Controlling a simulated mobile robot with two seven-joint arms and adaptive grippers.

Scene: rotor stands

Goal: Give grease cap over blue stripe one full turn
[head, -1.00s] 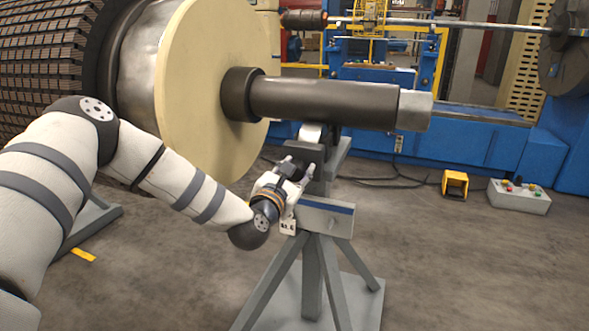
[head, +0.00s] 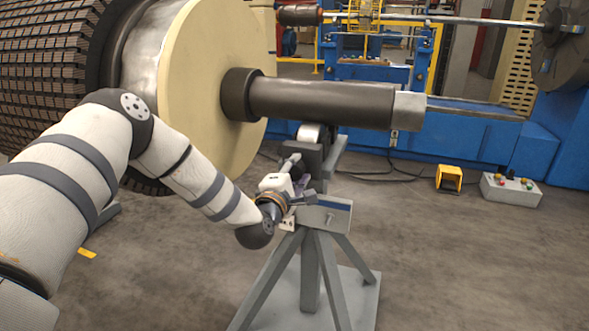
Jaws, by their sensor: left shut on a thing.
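The rotor stand (head: 310,275) is a grey pedestal with splayed legs under the rotor shaft (head: 320,103). Its head carries a plate with a blue stripe (head: 328,202) along the top edge. My left gripper (head: 303,190) comes in from the left at the stand's head, just left of and above the striped plate. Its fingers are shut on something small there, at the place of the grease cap. The cap itself is hidden behind the fingers and the gripper body. My right gripper is not in view.
A yellow pedal box (head: 449,178) and a grey button box (head: 511,189) stand on the floor at right. Cables lie behind the stand. The floor at front right is clear.

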